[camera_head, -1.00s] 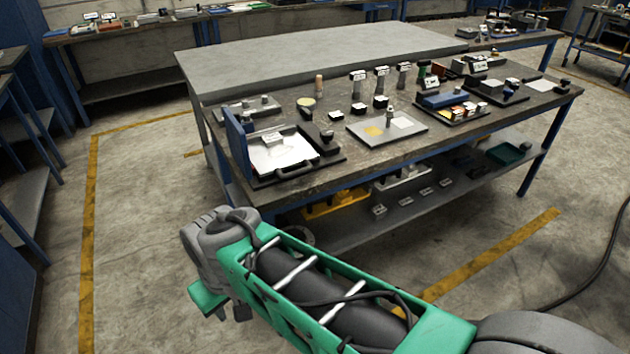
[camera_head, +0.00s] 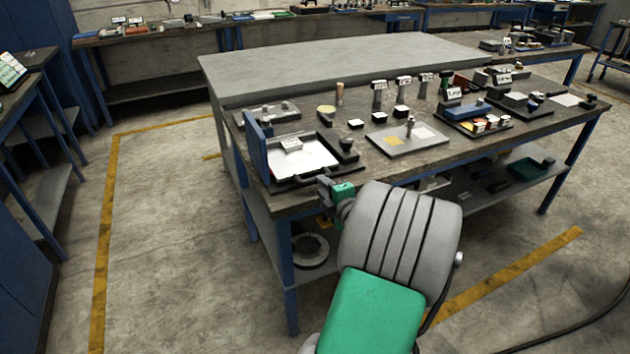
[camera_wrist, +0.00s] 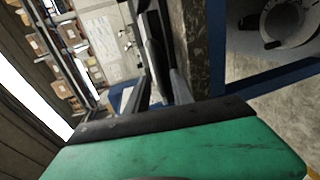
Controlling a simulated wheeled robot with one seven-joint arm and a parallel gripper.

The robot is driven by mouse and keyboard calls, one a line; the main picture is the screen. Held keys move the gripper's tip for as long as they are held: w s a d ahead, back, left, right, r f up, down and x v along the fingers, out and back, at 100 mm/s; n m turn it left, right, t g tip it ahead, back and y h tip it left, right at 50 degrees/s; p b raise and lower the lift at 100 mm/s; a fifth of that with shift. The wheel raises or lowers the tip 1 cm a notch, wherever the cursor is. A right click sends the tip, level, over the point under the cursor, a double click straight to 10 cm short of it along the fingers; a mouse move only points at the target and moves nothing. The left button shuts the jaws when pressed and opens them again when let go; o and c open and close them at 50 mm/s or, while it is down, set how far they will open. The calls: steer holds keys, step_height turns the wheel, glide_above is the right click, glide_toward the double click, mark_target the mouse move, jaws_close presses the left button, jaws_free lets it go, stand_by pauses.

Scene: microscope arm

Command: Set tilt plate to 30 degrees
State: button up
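A device with a white plate (camera_head: 305,158) in a dark frame sits at the table's front left corner, with a blue upright panel (camera_head: 256,145) on its left and a dark knob (camera_head: 346,145) on its right. I take it to be the tilt plate; its angle cannot be read. My gripper (camera_head: 326,188) is at the table's front edge, just in front of this device, partly hidden by my arm. In the wrist view, two dark fingers (camera_wrist: 160,75) reach from the green body with a gap between them. Nothing shows held.
The dark worktable (camera_head: 360,172) carries a grey tray (camera_head: 432,142), small blocks and stands right of the device. A raised grey slab (camera_head: 350,68) lies along its back. A ring-shaped part (camera_head: 311,251) is on the lower shelf. Floor to the left is clear.

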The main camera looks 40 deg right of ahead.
steer(key=x, duration=0.5)
steer(key=shift+w+f, duration=0.1)
steer(key=shift+w, duration=0.15)
jaws_close()
stand_by(1.1)
